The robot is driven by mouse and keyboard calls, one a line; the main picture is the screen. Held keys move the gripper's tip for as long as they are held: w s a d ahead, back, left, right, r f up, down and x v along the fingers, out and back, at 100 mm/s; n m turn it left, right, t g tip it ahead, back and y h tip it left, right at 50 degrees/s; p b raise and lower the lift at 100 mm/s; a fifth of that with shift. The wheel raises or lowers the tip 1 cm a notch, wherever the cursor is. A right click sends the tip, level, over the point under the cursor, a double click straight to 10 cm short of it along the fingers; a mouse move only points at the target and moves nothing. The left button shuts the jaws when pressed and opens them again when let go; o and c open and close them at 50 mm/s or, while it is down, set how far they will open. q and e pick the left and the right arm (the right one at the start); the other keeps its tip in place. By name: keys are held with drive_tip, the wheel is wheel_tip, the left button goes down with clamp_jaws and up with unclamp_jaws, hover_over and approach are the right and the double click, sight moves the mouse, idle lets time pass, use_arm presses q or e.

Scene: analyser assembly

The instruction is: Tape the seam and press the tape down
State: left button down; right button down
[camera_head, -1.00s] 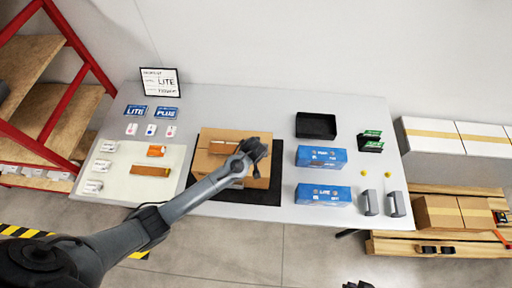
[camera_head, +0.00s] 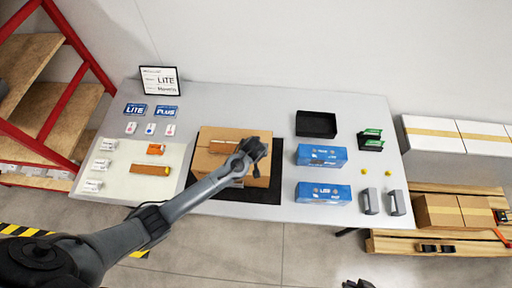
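A closed brown cardboard box (camera_head: 216,158) sits on the black mat (camera_head: 263,189) in the middle of the table. A tan strip (camera_head: 222,148) shows along the top of the box, left of my gripper. My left gripper (camera_head: 257,156) is over the right part of the box top, with my forearm crossing the box's front left. Its fingers are small and dark, and I cannot tell whether they are open or touching the box. My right gripper (camera_head: 358,284) shows only as a dark tip at the bottom edge, away from the table.
Two blue boxes (camera_head: 322,155) and two grey devices (camera_head: 396,203) stand right of the mat. A black tray (camera_head: 316,124) is behind them. A pale mat (camera_head: 125,182) at left holds white packs, an orange item (camera_head: 155,149) and a brown strip (camera_head: 151,169). A sign (camera_head: 160,80) stands at the back.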

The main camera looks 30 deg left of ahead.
use_arm(q)
drive_tip(key=shift+f, duration=0.2)
idle(0.5)
drive_tip(key=c, duration=1.2)
unclamp_jaws()
drive_tip(key=shift+r, duration=0.1)
wheel_tip(320, 180, up, 7)
drive_tip(key=p, duration=0.7)
drive_tip(key=shift+p, duration=0.3)
drive_tip(key=shift+c, duration=0.3)
